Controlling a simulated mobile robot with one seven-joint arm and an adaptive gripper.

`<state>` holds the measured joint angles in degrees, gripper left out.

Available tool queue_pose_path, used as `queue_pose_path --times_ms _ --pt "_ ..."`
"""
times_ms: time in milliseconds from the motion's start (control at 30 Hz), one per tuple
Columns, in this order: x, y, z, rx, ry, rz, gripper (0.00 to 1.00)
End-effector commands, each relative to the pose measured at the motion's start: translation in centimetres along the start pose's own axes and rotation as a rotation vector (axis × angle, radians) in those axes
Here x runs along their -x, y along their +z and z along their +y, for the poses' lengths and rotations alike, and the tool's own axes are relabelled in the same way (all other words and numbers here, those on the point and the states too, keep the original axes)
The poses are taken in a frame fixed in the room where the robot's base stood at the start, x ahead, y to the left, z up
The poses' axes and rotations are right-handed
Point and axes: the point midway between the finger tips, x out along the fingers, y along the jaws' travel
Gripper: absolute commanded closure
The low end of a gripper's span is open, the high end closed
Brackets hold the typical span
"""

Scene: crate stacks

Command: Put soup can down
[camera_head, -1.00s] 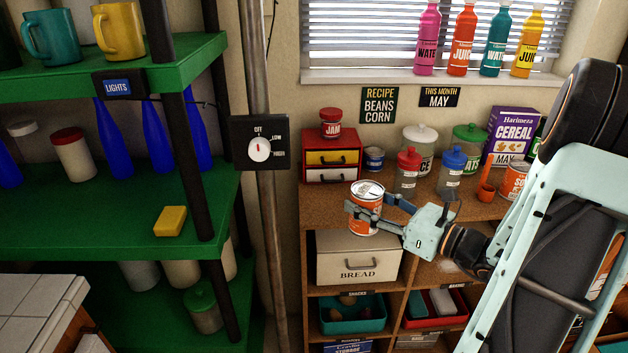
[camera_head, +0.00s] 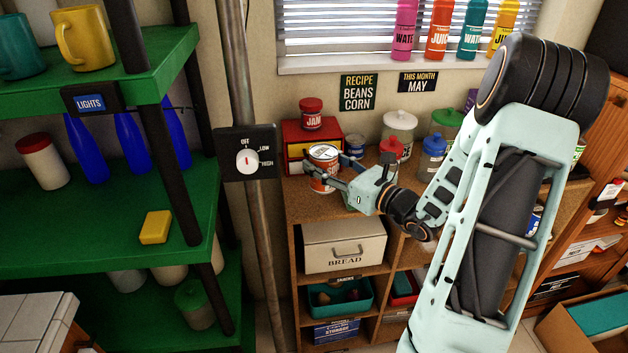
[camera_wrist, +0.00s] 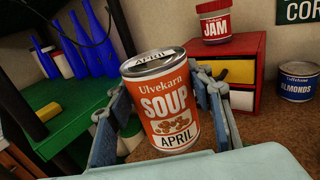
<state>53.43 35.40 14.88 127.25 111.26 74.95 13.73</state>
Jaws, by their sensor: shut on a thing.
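The soup can (camera_head: 323,171) is an orange and white can with a metal lid. In the wrist view the soup can (camera_wrist: 160,104) shows its SOUP and APRIL label and tilts slightly. My gripper (camera_head: 327,172) is shut on it, one finger on each side; the fingers also show in the wrist view (camera_wrist: 163,112). The can is over the left front part of the brown cabinet top (camera_head: 310,204), in front of the red drawer box. I cannot tell whether its base touches the top.
The red drawer box (camera_head: 304,135) with a jam jar (camera_head: 312,114) on it stands just behind the can. An almonds can (camera_wrist: 299,84) and lidded jars (camera_head: 398,128) stand to the right. A pole with a dial switch (camera_head: 247,160) and green shelves (camera_head: 90,220) are at the left.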

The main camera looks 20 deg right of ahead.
Motion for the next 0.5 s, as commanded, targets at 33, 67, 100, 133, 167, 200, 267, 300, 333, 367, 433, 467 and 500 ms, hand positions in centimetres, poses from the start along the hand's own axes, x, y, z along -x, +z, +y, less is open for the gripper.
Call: queue_pose_path --times_ms 33,67,100,133,167,200,267,300,333,367,433,467,500 --pt "-0.7 -0.7 0.1 -0.002 0.004 -0.004 0.91" --pt "-1.0 -1.1 0.1 -0.001 0.003 -0.005 0.91" --pt "-1.4 -1.5 0.2 0.000 0.003 -0.005 0.91" --pt "-1.6 -1.7 0.2 0.000 0.003 -0.005 0.91" --pt "-1.8 -1.9 0.2 0.001 0.003 -0.005 0.91" --pt "-2.0 -2.1 0.3 0.001 0.003 -0.005 0.91" --pt "-2.2 -2.3 0.3 0.002 0.003 -0.005 0.91" --pt "-2.4 -2.5 0.3 0.002 0.003 -0.005 0.91" --pt "-2.5 -2.8 0.3 0.002 0.002 -0.005 0.91" --pt "-2.8 -3.1 0.3 0.001 0.002 -0.005 0.91" --pt "-3.1 -4.1 0.3 -0.001 0.001 -0.003 0.91" --pt "-3.0 -4.5 0.3 -0.001 0.001 -0.003 0.91" --pt "-3.0 -5.1 0.3 -0.002 0.001 -0.004 0.91"
